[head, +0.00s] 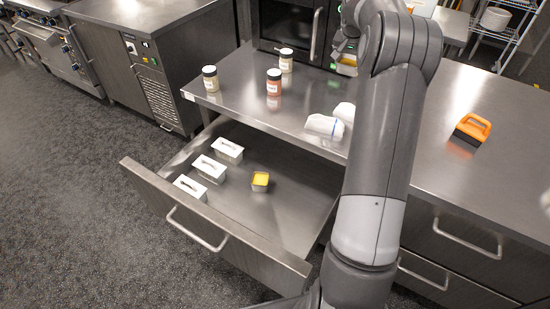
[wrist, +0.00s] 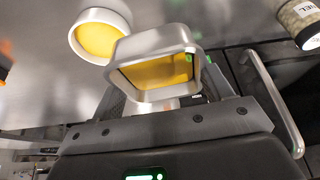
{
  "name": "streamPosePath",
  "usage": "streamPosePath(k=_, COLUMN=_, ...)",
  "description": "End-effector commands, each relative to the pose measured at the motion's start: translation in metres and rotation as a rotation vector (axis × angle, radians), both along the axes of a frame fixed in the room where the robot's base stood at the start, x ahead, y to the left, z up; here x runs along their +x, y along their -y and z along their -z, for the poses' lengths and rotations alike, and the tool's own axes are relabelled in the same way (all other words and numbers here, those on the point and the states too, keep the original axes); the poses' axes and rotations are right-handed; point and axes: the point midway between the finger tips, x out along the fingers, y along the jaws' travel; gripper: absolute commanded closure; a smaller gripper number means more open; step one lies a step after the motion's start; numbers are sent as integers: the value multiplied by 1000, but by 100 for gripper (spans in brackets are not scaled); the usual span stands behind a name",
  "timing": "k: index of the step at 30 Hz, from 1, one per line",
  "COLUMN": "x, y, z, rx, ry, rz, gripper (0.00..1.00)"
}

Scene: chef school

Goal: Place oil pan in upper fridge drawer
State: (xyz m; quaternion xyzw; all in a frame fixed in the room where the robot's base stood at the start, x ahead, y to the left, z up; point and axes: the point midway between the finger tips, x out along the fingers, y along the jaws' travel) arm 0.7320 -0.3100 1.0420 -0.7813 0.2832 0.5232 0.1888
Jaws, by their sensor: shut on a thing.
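In the wrist view a square metal oil pan (wrist: 155,72) with yellow oil in it sits between the fingers of my gripper (wrist: 160,108), which is shut on it. In the head view my gripper (head: 347,50) is over the back of the steel counter, and the held pan (head: 346,69) shows small and partly hidden by my arm. The fridge drawer (head: 228,226) below the counter is pulled open, to the front left of my gripper. Inside it are several white-lidded containers (head: 210,168) along the left side and a small pan with yellow contents (head: 260,181) near the middle.
A round pan of yellow oil (wrist: 99,35) is close to the held pan. Jars (head: 274,82) and white wrapped items (head: 324,125) are on the counter (head: 240,100). A dark oven (head: 285,28) stands behind. The drawer's right part looks bare.

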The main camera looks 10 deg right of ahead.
Motion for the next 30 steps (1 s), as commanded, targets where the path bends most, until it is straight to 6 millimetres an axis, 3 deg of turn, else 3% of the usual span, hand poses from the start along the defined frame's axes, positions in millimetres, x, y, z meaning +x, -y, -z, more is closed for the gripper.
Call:
streamPosePath(k=6, x=-1, y=-1, z=-40, rx=0, ry=4, rz=-13, gripper=65)
streamPosePath(k=17, x=-31, y=-27, z=-28, rx=1, ry=3, rz=-304, gripper=65)
streamPosePath(k=30, x=-87, y=-95, z=-30, rx=2, ry=5, rz=-939, gripper=65)
